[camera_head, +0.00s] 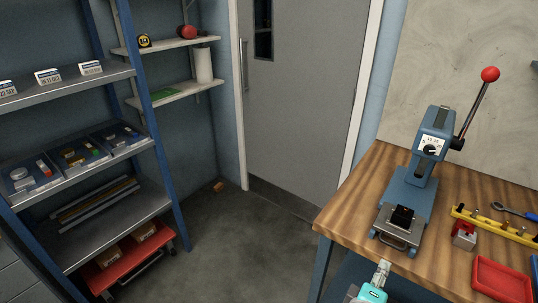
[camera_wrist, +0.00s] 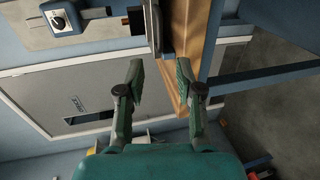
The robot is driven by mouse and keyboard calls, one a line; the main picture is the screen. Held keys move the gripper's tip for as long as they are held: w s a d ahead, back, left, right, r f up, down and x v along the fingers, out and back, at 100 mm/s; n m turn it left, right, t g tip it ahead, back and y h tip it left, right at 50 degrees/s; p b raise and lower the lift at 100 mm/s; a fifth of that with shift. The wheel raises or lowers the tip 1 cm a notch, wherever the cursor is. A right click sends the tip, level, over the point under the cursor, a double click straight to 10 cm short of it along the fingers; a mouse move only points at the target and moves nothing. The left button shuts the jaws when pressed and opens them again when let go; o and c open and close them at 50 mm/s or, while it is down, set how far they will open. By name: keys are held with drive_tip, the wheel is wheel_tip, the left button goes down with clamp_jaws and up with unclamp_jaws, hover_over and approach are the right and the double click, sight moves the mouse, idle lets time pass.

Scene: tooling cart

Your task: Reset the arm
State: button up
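My gripper (camera_wrist: 160,78) is open in the wrist view, its two fingers spread apart with nothing between them. In the head view part of my arm, with a teal body, shows at the bottom, in front of the workbench edge. A blue bench press (camera_head: 434,140) stands upright on the workbench. Its black lever (camera_head: 473,112) slants up to the right and ends in a red ball (camera_head: 490,74). A black block (camera_head: 402,217) sits on the tray at the press's foot. The press also shows in part at the wrist view's top left (camera_wrist: 62,18).
The wooden workbench (camera_head: 350,205) carries a red tray (camera_head: 500,280), a yellow tool rack (camera_head: 495,226) and a small red-and-grey item (camera_head: 465,232). A blue shelf unit (camera_head: 150,140) stands left. A grey door (camera_head: 300,110) is behind. The floor (camera_head: 240,250) between is clear.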

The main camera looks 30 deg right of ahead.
drive_tip(key=s+a+f+n+t+y, duration=0.1)
drive_tip(key=s+a+f+t+y, duration=0.15)
drive_tip(key=a+f+y, duration=0.4)
drive_tip(key=s+a+f+n+t+y, duration=0.1)
drive_tip(key=s+a+f+t+y, duration=0.2)
drive_tip(key=a, duration=0.6)
drive_tip(key=s+a+r+m+t+y, duration=0.3)
drive_tip(key=s+a+m, duration=0.3)
drive_tip(key=s, duration=0.5)
drive_tip(key=shift+s+a+r+m+y, duration=0.3)
drive_tip(key=shift+a+y, duration=0.55)
drive_tip(key=shift+a, duration=0.2)
